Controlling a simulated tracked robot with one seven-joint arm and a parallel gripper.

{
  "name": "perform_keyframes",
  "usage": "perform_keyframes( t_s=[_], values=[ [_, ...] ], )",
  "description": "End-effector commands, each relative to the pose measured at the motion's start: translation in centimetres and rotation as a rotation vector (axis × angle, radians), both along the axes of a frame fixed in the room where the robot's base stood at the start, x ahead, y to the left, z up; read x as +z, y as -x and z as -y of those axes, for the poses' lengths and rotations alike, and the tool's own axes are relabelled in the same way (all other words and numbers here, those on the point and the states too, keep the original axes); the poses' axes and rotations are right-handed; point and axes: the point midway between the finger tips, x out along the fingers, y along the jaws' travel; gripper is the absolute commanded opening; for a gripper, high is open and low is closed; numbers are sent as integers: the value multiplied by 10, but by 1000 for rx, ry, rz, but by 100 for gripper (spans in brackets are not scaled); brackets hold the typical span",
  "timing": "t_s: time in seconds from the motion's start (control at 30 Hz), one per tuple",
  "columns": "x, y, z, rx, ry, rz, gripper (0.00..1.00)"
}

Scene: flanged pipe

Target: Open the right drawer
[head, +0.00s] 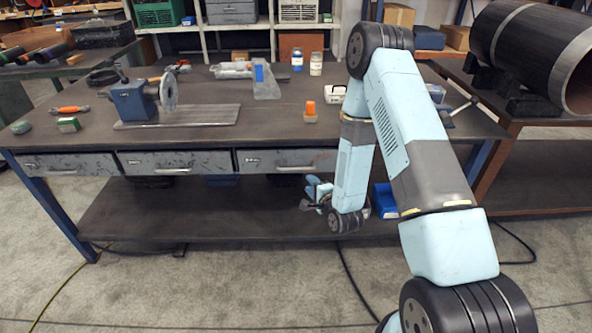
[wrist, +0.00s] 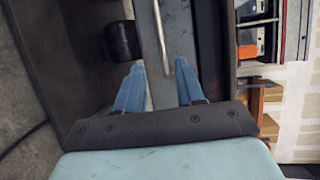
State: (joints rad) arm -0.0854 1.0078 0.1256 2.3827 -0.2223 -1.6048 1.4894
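The right drawer (head: 262,161) is a scuffed grey front under the workbench top, and it looks shut. In the head view my gripper (head: 312,192) is low in front of the bench, just below the right drawer. In the wrist view my gripper (wrist: 159,66) is open, with its two blue fingers apart. The handle bar (wrist: 160,35) runs down between and ahead of the fingertips, against the grey drawer front (wrist: 176,30). I cannot tell whether the fingers touch it.
The middle drawer (head: 175,162) and left drawer (head: 68,164) look shut. The lower shelf (head: 230,214) lies below, with a blue bin (head: 385,200) beside my wrist. The benchtop (head: 220,90) carries a vise-like tool and bottles. Open floor lies in front.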

Motion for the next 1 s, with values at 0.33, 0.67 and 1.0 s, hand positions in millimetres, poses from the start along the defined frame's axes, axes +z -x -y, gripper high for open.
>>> perform_keyframes(
  t_s=[0.33, 0.67, 1.0],
  values=[
    [-8, -44, -20, 3, 2, 3, 38],
    [-18, -95, -41, 3, 3, 2, 38],
    [-23, -121, -52, 1, 3, 1, 38]
  ],
)
